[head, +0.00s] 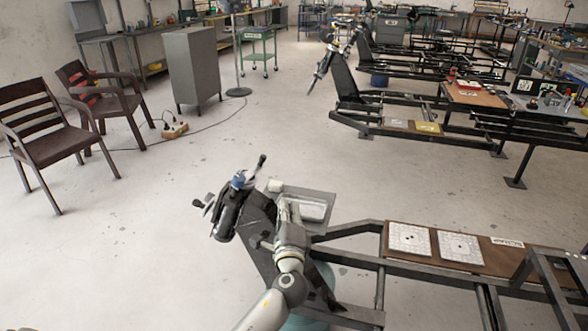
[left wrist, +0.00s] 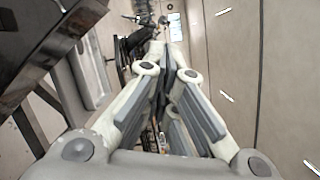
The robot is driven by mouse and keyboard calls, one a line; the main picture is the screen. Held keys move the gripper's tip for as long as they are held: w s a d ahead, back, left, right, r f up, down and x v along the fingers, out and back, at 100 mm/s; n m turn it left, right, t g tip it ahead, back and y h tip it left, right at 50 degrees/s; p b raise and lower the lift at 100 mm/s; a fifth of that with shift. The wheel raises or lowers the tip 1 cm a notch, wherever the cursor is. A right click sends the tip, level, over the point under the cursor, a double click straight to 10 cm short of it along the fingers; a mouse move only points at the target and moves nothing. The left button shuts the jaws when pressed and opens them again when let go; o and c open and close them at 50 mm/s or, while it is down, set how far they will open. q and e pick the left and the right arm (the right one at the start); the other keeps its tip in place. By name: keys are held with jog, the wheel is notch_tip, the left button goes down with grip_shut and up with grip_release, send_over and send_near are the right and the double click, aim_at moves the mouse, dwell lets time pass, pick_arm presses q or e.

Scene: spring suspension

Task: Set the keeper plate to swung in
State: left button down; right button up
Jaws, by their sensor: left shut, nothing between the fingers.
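The suspension unit (head: 228,215) is a dark assembly with a blue part near its top and dark handles, at the upper end of the black metal frame (head: 345,283). I cannot make out the keeper plate or which way it is swung; it is too small or hidden. My left gripper (head: 276,188) is just right of the unit, pointing away from me; I cannot tell whether it touches anything. In the left wrist view, the fingers of my left gripper (left wrist: 164,62) come together with nothing between them. Dark parts of the unit show beyond the tips. My right gripper is not in view.
A grey tray (head: 313,211) is right of my left gripper. A brown board (head: 425,262) with two white patterned squares (head: 409,239) lies on the frame at right. Chairs (head: 52,145) and a grey cabinet (head: 195,68) stand farther back.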

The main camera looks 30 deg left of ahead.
aim_at(251, 170)
pick_arm(q)
jog(key=w+a+r+p, duration=0.3)
jog(key=w+a+r, duration=0.2)
jog(key=w+a, duration=0.2)
jog(key=shift+a+r+t, duration=0.2)
jog(key=shift+a+t, duration=0.1)
jog(key=shift+a, duration=0.45)
jog(key=shift+w, duration=0.15)
